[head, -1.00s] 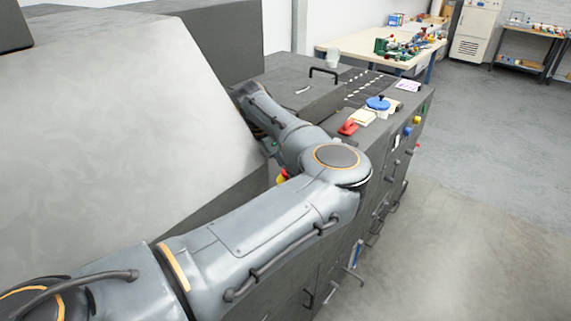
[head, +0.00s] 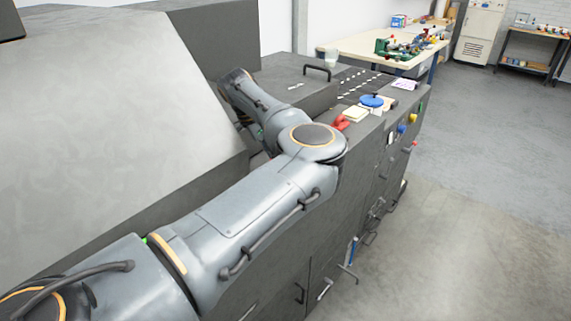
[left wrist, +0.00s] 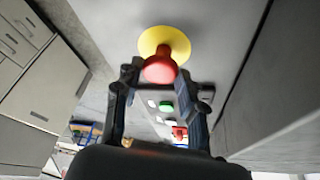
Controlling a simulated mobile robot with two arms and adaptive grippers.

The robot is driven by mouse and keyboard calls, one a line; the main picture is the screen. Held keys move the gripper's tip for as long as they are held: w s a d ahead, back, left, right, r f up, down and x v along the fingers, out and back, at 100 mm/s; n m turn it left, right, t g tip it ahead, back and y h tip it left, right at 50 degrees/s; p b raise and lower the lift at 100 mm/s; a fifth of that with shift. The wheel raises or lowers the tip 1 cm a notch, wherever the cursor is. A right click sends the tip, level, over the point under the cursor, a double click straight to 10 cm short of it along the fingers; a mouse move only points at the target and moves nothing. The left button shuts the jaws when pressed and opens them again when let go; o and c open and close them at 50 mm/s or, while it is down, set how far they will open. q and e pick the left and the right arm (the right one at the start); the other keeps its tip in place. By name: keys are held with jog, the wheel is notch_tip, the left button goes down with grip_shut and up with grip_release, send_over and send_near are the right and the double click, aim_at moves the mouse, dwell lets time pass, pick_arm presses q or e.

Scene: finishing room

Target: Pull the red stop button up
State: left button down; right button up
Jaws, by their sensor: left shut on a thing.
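The red stop button (left wrist: 159,69) shows in the left wrist view, with a round red head on a yellow disc (left wrist: 165,44) on a grey panel. My left gripper (left wrist: 167,80) has one finger on each side of the red head and is shut on it. Whether the button is up or down is hard to tell. In the head view my left arm reaches over beside the dark machine cabinet, and its gripper and the stop button are hidden behind the arm. My right gripper is in neither view.
A green button (left wrist: 166,107) lies beyond the red head between my fingers. On the cabinet top are a blue round thing (head: 371,101), a red thing (head: 342,122) and a paper pad (head: 355,114). A large grey sloped housing (head: 110,110) stands left of my arm. The floor at right is clear.

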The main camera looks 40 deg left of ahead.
pick_arm(q)
jog(key=shift+w+d+r, duration=0.15)
jog(key=shift+r, duration=0.05)
jog(key=shift+a, duration=0.25)
jog(key=c, duration=0.8)
grip_release()
jog(key=shift+d, duration=0.1)
jog(key=shift+r, duration=0.15)
jog(key=v, duration=0.7)
jog(key=shift+s, duration=0.25)
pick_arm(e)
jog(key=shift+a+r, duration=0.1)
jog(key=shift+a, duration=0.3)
